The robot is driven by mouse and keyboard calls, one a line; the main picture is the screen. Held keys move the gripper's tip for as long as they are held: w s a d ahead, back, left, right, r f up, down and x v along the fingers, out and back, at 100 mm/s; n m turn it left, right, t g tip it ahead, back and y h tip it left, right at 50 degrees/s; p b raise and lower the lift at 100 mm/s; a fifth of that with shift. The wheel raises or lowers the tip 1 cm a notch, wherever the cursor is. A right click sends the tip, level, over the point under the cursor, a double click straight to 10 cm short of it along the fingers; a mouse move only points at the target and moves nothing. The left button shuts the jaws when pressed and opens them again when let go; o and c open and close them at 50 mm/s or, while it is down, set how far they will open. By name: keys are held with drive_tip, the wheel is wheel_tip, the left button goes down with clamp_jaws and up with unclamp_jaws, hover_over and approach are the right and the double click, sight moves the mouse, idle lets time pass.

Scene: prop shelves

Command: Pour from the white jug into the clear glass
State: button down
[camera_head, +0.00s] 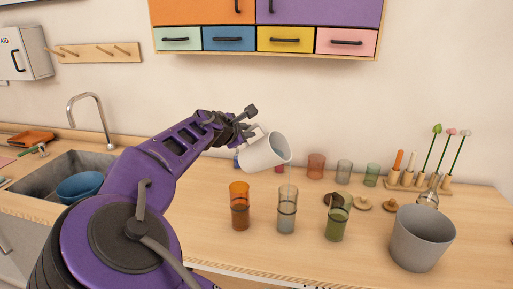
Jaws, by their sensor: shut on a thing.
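The white jug (264,153) is held in the air, tilted with its mouth down to the right. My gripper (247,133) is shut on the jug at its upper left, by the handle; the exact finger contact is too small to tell. A faint thin stream appears to run from the lip down to the glass. The glass seems to hold some greyish liquid, but its level is hard to tell.
An orange glass (240,207) and a green glass (338,218) stand on either side of the clear glass. A grey bucket (422,238) stands right. A sink (70,172) is at left.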

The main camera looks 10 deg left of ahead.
drive_tip(key=shift+s+d+r+m+t+y+b, duration=0.2)
drive_tip(key=shift+d+m+t+y+b, duration=0.4)
drive_tip(key=shift+b, duration=1.25)
idle(6.2)
